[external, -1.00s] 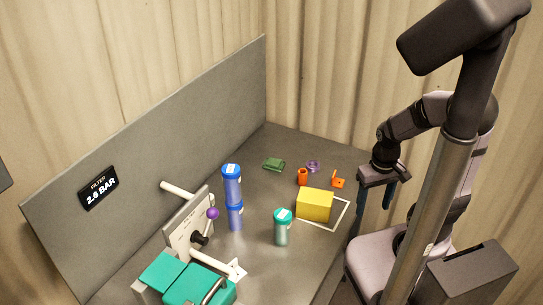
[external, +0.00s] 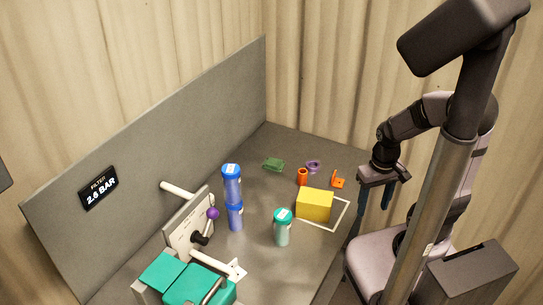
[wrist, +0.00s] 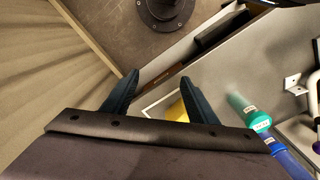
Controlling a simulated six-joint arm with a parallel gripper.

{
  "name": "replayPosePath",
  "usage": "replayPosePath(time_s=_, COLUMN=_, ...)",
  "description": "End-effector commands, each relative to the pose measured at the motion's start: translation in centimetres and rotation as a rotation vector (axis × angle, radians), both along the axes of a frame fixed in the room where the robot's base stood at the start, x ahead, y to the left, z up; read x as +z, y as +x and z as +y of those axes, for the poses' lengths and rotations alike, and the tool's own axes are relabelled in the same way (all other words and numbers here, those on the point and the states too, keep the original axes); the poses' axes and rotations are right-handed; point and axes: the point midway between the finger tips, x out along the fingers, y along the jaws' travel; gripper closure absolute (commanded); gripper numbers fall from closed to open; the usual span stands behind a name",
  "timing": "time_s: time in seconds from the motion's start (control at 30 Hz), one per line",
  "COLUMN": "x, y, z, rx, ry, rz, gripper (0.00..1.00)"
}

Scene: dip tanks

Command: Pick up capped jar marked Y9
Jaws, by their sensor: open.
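A jar with a teal cap and pale green body (external: 282,232) stands upright on the grey bench in the external view. Two blue-capped jars stand stacked behind it to the left, an upper one (external: 232,188) and a lower one (external: 235,220). The labels are too small to read, so I cannot tell which jar is Y9. The teal-capped jar (wrist: 242,106) and a blue jar (wrist: 285,155) also show at the right of the wrist view. My gripper (external: 375,201) is open and empty, right of the bench items and apart from every jar. Its fingers (wrist: 160,79) point down.
A yellow block (external: 314,205) sits by a white outlined square, between the teal-capped jar and my gripper. Orange parts (external: 302,177), a purple ring (external: 313,166) and a green piece (external: 273,165) lie behind. A teal-lidded fixture (external: 198,285) stands front left, before a grey panel (external: 150,165).

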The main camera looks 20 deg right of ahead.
Motion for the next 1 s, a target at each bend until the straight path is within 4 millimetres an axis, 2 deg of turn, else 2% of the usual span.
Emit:
replayPosePath(time_s=0.37, x=0.6, y=0.1, z=0.0, rx=0.000, ry=0.000, rz=-0.002, gripper=0.47)
replayPosePath(time_s=0.7, x=5.1, y=0.1, z=0.0, rx=0.000, ry=0.000, rz=-0.006, gripper=0.47)
replayPosePath(time_s=1.0, x=4.0, y=4.6, z=3.9, rx=-0.217, ry=0.123, rz=-0.002, gripper=0.47)
